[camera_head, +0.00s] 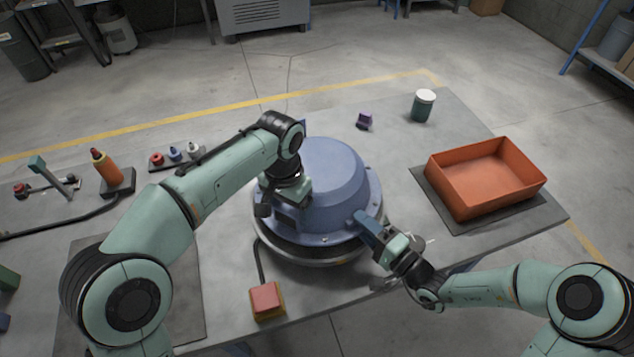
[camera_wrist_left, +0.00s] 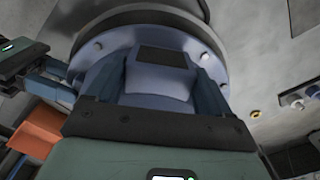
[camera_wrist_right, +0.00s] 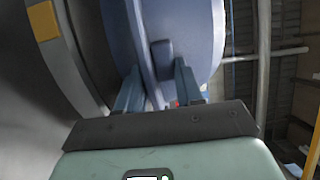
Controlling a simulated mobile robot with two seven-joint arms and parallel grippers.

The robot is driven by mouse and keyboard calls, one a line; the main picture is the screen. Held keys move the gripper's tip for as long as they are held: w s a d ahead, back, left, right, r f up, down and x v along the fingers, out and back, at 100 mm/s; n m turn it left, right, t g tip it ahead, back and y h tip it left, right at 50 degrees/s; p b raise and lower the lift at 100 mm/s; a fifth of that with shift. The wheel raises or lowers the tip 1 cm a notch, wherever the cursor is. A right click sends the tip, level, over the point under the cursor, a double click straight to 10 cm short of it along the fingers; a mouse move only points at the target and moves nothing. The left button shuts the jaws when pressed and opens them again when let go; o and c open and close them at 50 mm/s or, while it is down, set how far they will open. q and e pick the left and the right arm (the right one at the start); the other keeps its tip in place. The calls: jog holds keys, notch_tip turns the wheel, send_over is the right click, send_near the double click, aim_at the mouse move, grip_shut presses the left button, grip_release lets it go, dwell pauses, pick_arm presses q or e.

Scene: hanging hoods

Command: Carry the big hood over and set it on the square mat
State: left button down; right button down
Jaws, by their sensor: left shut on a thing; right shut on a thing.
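The big hood (camera_head: 335,170) is a blue-grey dome with a bolted flange, upright at the middle of the table over a round dark stand with a metal rim (camera_head: 325,262). I cannot tell whether hood and stand touch. My left gripper (camera_head: 280,205) is shut on the hood's left side; the left wrist view shows its fingers around a block on the flange (camera_wrist_left: 160,82). My right gripper (camera_head: 370,230) is shut on a lug (camera_wrist_right: 161,60) at the hood's front right. A dark flat mat (camera_head: 188,305) lies at the front left, partly hidden by my left arm.
An orange bin (camera_head: 487,178) stands on another dark mat at the right. A green jar (camera_head: 423,106) and small purple block (camera_head: 364,121) stand at the back. A red button box (camera_head: 266,300) is in front. An orange bottle (camera_head: 106,170) and small tools are at the left.

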aim_at(353, 188)
pick_arm(q)
jog(key=shift+w, duration=0.1)
pick_arm(e)
jog(key=shift+r, duration=0.15)
dwell(0.4)
